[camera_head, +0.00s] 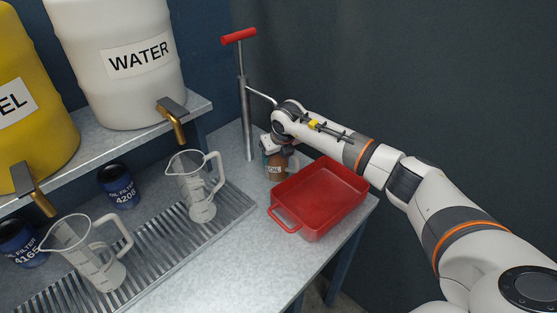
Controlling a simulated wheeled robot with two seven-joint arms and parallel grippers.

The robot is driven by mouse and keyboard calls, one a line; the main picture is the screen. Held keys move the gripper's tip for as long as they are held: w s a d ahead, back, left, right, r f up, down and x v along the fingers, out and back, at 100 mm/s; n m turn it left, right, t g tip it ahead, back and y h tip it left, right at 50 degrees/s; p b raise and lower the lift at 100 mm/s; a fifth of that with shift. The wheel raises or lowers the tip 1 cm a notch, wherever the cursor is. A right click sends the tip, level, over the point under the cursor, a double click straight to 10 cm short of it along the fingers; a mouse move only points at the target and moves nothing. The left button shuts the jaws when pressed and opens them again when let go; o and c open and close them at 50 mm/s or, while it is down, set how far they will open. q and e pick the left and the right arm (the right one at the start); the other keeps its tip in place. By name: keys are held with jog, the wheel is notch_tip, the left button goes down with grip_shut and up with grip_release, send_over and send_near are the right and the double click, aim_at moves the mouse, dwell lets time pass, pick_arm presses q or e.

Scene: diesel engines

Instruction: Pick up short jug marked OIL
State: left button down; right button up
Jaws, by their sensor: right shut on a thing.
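The wrist and gripper hide the jug's upper part. I cannot tell whether the jug's base touches the bench. My left gripper is not in view.
A red tray (283,218) sits just in front of the jug. A hand pump (246,110) with a red handle stands left of it. Two clear measuring jugs (203,211) (105,274) stand on the grate. A white WATER barrel (125,90) stands on the shelf.

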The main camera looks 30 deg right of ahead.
jog(key=shift+r, duration=0.25)
jog(key=s+a+b, duration=0.3)
jog(key=a, duration=0.5)
notch_tip(320, 180, up, 14)
jog(key=b, duration=0.2)
jog(key=shift+w+d+r+b, duration=0.2)
jog(key=shift+b, duration=0.1)
dwell(0.8)
